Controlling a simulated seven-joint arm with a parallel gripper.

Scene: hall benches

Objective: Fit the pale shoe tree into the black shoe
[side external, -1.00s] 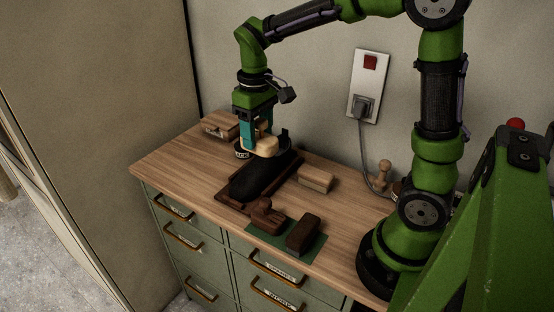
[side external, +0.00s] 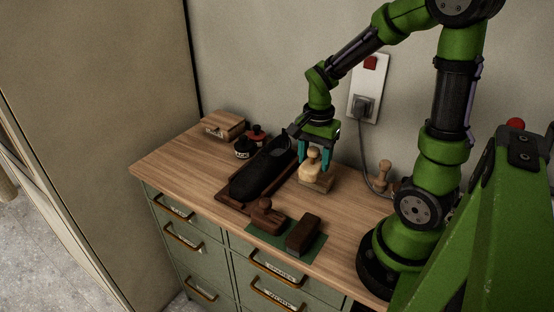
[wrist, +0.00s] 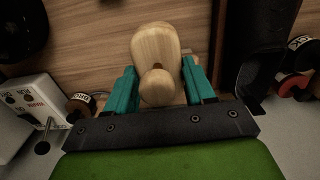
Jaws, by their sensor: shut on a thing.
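The black shoe (side external: 258,180) lies on a dark brown tray (side external: 228,202) on the bench, its opening toward the wall and empty. My gripper (side external: 314,165) is to the right of the shoe, pointing down and shut on the pale shoe tree (side external: 311,173). In the wrist view the shoe tree (wrist: 156,48) sits between the teal fingers, its round knob nearest the camera. The shoe (wrist: 262,45) shows at the right there. In the side view a pale block (side external: 322,187) lies just below the shoe tree; I cannot tell whether they touch.
A brown shoe tree (side external: 266,214) and a dark brush (side external: 303,234) lie on a green mat (side external: 317,252) at the front. Polish tins (side external: 243,151) and a wooden box (side external: 225,126) stand at the back left. A wooden peg (side external: 384,172) and socket cable (side external: 365,150) are at right.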

